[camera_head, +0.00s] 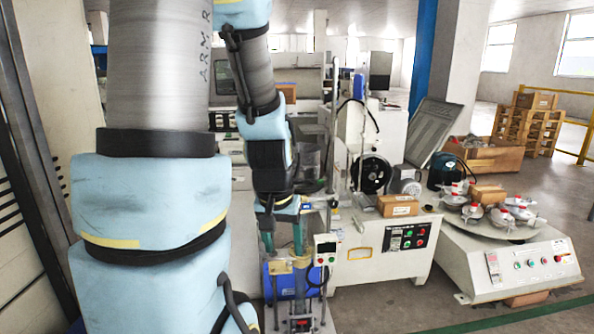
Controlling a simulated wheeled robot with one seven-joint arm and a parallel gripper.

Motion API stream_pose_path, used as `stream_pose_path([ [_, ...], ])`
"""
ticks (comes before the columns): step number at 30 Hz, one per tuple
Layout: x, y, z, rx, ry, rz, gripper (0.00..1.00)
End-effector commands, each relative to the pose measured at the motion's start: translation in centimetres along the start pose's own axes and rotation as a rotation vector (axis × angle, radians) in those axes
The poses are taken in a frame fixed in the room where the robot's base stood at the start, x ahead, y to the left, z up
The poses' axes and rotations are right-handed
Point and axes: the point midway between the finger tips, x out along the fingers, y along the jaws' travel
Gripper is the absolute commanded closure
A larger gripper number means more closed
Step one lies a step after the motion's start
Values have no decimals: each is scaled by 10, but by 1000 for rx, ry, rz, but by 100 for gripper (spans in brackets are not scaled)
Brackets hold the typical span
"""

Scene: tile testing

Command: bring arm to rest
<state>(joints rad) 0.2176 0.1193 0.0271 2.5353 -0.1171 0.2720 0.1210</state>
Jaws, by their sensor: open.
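My arm (160,190) fills the left and centre-left of the head view, with light blue padded joints and grey links. It reaches forward and bends down. My gripper (283,246) hangs pointing downward at the arm's far end, its two teal fingers apart. I see nothing held between them. Behind and below the fingers is a blue cylindrical part (286,281) of a machine; I cannot tell how far the fingertips are from it.
A white test machine (375,262) with a control panel stands right of my gripper. A rotary-table machine (490,262) with several clamps stands farther right. A tall cabinet (30,200) is at the left. Open floor (385,312) shows at bottom right; pallets (527,128) are far back.

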Motion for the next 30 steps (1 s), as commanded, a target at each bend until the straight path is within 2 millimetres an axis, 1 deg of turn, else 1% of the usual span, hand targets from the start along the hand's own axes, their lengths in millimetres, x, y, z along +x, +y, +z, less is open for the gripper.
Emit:
stream_pose_path([
  [1, -9, -10, 8, -30, -15, -9, 34],
  [3, -20, -21, 20, -69, -45, -24, 34],
  [5, -28, -31, 30, -102, -69, -41, 34],
  [6, -39, -32, 31, -108, -78, -45, 34],
  [14, -82, -29, 20, -101, -78, -41, 34],
  [21, -133, -27, 8, -101, -77, -41, 34],
  [25, -150, -27, 5, -100, -77, -41, 34],
  [30, -153, -26, 4, -100, -77, -41, 34],
])
